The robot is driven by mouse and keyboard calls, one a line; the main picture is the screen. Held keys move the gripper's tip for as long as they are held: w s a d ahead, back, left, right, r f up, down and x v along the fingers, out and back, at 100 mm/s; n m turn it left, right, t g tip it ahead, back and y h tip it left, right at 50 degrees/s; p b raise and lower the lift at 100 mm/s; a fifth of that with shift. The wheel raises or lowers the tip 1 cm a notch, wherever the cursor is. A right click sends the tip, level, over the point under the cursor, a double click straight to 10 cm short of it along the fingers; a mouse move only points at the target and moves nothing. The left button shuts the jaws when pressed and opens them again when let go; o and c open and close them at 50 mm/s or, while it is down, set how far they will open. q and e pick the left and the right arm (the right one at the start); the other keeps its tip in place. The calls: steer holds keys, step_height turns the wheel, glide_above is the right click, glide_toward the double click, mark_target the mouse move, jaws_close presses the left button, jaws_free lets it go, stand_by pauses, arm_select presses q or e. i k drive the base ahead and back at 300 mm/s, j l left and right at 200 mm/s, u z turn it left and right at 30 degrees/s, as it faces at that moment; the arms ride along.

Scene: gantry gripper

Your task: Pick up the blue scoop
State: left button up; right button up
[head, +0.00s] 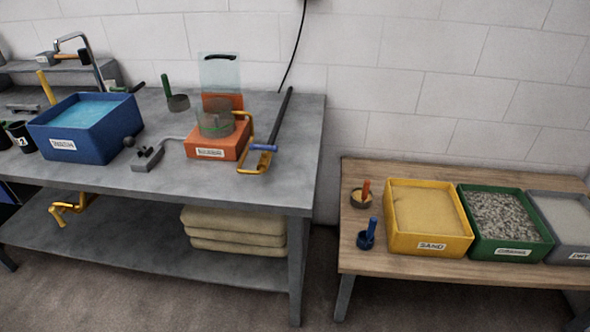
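The blue scoop (368,236) stands near the front left corner of the wooden table (357,262). Its blue handle points up, and its cup rests on the tabletop. It is left of the yellow sand bin (430,245) and in front of a scoop with an orange handle (362,194). Neither of my grippers shows in the head view. Nothing covers the blue scoop.
A green gravel bin (508,249) and a grey bin (565,235) continue right of the sand. A grey workbench (240,187) on the left holds a blue water bin (85,145) and an orange device (215,147). A gap separates the tables.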

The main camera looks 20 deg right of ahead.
mark_target(365, 241)
steer(key=z, duration=1.35)
